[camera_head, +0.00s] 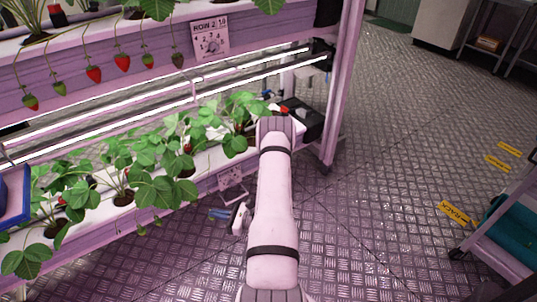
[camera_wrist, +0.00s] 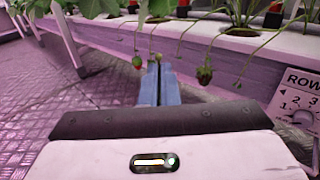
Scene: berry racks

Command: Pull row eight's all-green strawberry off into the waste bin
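My gripper (camera_head: 214,213) reaches under the front edge of the lower planted row in the head view. In the wrist view its blue fingers (camera_wrist: 160,75) are close together, with only a thin dark line between them. A small pale green strawberry (camera_wrist: 158,57) is right at the fingertips; the contact is too small to see clearly. I cannot identify a waste bin.
The upper row marked 2 (camera_head: 210,40) carries several red and greenish strawberries. A blue container (camera_head: 12,198) is at the left edge. A cart (camera_head: 495,255) with a teal crate (camera_head: 512,222) stands at the right. The metal floor between rack and cart is clear.

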